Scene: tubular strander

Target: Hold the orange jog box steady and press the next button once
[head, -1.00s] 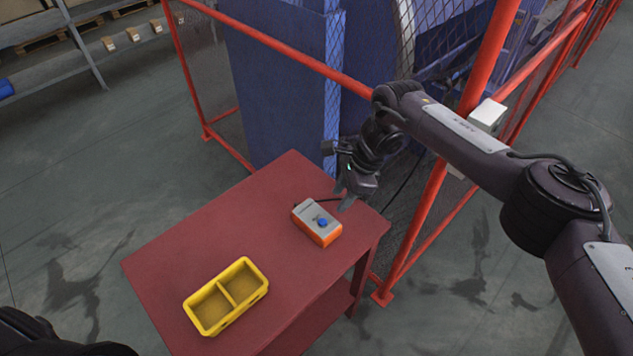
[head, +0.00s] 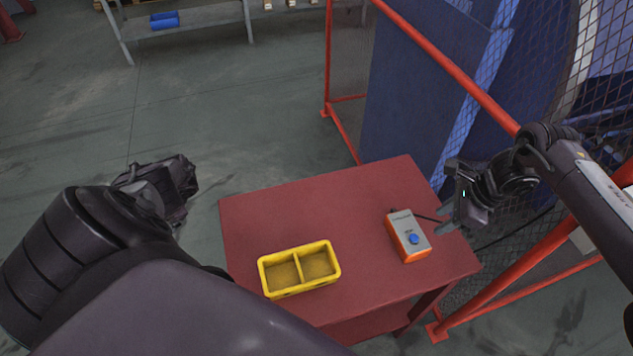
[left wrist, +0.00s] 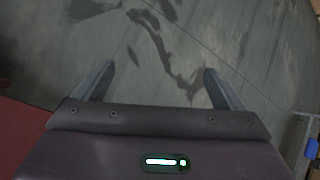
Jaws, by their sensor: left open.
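The orange jog box (head: 409,238) with a grey top face and a blue button (head: 414,239) lies on the red table (head: 350,215), near its right side. A dark cable runs from its far end. My right gripper (head: 443,220) is just right of the box, its fingers pointing towards it and apart from each other; I see no contact with the box. My left gripper (left wrist: 152,85) is open and empty over the floor in the left wrist view; in the head view the left arm is left of the table.
A yellow two-part tray (head: 300,268) stands on the table, left of the box. A red-framed mesh fence (head: 455,75) stands behind and right of the table, with blue machinery behind it. A shelf with a blue bin (head: 165,20) is far back. Floor at left is open.

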